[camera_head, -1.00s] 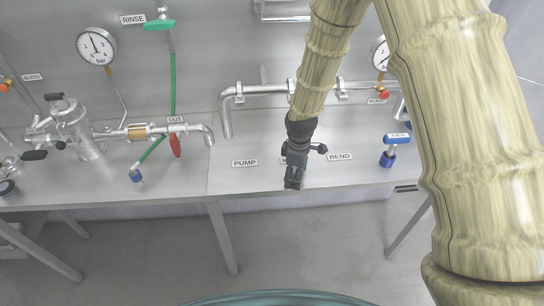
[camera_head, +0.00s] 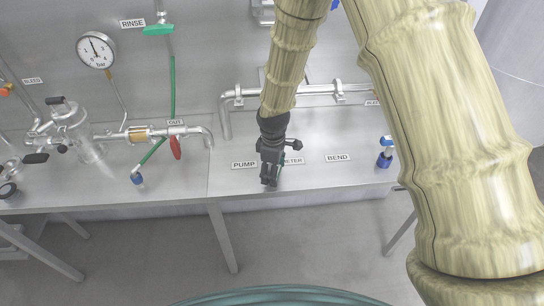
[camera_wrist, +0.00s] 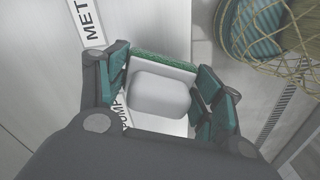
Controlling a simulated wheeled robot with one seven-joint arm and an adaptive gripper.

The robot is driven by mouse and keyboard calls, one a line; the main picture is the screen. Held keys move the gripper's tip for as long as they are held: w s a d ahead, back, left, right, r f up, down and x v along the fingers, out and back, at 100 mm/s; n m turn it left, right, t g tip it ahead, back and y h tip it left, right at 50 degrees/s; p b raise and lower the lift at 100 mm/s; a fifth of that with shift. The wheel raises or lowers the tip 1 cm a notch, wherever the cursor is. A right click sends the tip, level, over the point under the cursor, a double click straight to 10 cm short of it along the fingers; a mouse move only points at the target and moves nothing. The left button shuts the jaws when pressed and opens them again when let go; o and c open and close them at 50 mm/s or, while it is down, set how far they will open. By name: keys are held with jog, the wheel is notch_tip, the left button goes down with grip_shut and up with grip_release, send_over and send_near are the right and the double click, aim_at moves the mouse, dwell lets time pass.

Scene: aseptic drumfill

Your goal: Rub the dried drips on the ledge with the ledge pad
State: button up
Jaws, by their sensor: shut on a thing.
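My gripper (camera_wrist: 160,95) is shut on the ledge pad (camera_wrist: 158,93), a white block with a green scrubbing edge. In the head view my gripper (camera_head: 269,181) points down at the front part of the steel ledge (camera_head: 328,178), between the PUMP label and the METER label. The pad is hidden behind the gripper in that view. I cannot tell whether the pad touches the ledge. No dried drips can be made out on the ledge.
The PUMP label (camera_head: 244,165), METER label (camera_head: 293,161) and BEND label (camera_head: 339,158) lie along the ledge. A steel pipe (camera_head: 310,90) runs behind. A blue-handled valve (camera_head: 386,154) stands right, a red lever (camera_head: 176,147) left. A netted basket (camera_wrist: 275,35) shows in the wrist view.

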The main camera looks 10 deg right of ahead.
jog(key=shift+s+r+p, duration=0.15)
jog(key=shift+r+p, duration=1.55)
jog(key=shift+r, duration=0.95)
